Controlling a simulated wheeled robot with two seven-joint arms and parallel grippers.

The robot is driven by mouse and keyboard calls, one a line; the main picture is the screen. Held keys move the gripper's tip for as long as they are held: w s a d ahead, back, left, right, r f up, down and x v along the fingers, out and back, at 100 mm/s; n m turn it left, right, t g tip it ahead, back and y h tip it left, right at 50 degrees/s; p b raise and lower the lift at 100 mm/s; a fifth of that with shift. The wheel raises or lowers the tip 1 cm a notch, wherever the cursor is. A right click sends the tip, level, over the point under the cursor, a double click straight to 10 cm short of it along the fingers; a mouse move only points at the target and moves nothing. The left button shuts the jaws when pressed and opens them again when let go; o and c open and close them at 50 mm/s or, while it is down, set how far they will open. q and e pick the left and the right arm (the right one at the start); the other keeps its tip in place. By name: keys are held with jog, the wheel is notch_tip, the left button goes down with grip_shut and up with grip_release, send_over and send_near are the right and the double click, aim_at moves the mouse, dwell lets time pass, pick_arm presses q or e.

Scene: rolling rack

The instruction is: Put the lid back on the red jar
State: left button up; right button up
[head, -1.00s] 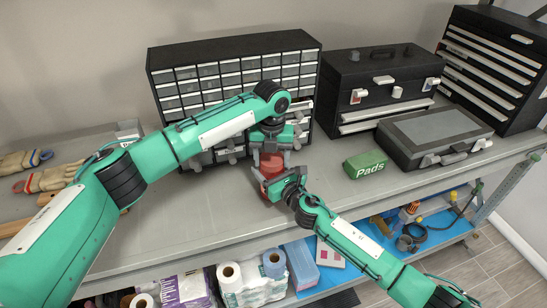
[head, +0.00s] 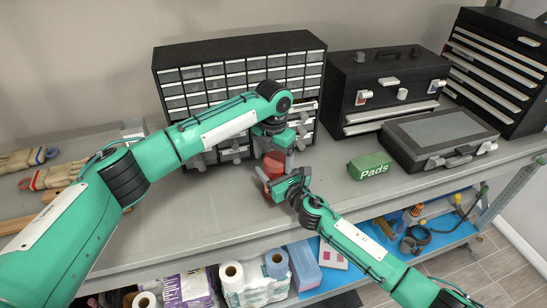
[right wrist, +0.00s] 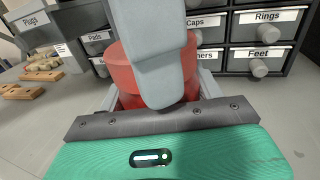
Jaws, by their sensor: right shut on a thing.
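The red jar (head: 273,167) stands on the grey bench top in front of the drawer cabinet. It also shows in the right wrist view (right wrist: 122,78), with a wider red band at its top that looks like the lid, though the join is partly covered. My right gripper (head: 283,186) is shut on the jar low down from the front right. My left gripper (head: 279,145) points down over the jar's top, its fingers apart on either side. One grey finger of it hides the middle of the jar in the right wrist view.
The black drawer cabinet (head: 240,70) stands close behind the jar. A green Pads box (head: 370,166), a black toolbox (head: 385,85) and a grey-lidded case (head: 438,135) are to the right. Gloves (head: 50,175) lie at the left. The bench front is clear.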

pick_arm(q)
jog(key=shift+s+d+r, duration=0.1)
jog(key=shift+r, duration=2.15)
jog(key=shift+o, duration=0.2)
